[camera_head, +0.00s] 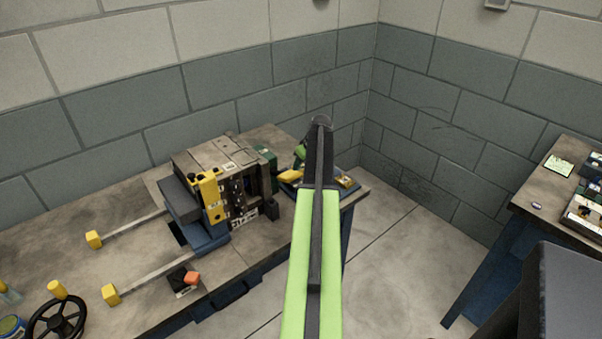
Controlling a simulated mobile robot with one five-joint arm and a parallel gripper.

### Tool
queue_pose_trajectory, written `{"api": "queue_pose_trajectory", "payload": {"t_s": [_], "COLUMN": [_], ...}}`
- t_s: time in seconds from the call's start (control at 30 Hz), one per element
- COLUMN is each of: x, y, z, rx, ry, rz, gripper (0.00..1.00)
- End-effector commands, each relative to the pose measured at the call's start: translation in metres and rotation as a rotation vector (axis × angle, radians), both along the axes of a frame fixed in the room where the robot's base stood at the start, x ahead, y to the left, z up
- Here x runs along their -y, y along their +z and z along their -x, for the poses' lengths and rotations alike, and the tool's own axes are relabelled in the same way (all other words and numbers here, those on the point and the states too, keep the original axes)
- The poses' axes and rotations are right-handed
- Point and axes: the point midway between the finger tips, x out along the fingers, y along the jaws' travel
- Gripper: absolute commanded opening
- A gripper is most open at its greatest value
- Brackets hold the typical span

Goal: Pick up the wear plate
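I cannot pick out the wear plate for certain. My green and dark grey arm reaches up the middle of the view and bends over that end of the bench. Its far part is mostly hidden behind the nearer link, and I cannot make out my gripper's fingers.
A mould block with a yellow bracket (209,194) stands on the bench (60,244), with two yellow-tipped rails to its left. A black handwheel (58,318) is at the lower left. A second table (543,194) with small items stands right, across open floor (385,265).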

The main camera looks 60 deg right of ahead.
Motion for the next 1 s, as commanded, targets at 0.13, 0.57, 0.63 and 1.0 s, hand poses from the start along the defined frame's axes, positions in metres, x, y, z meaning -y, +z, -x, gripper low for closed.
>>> {"api": "queue_pose_trajectory", "payload": {"t_s": [0.13, 0.57, 0.63, 1.0], "x": [0.0, -0.001, -0.001, -0.001], "y": [0.0, 0.0, 0.001, 0.017], "z": [0.0, -0.001, -0.001, -0.001], "rx": [0.0, 0.0, 0.001, 0.001], "ry": [0.0, 0.001, 0.001, 0.001], "rz": [0.0, 0.0, 0.001, 0.0], "gripper": [0.35, 0.0, 0.0, 0.0]}}
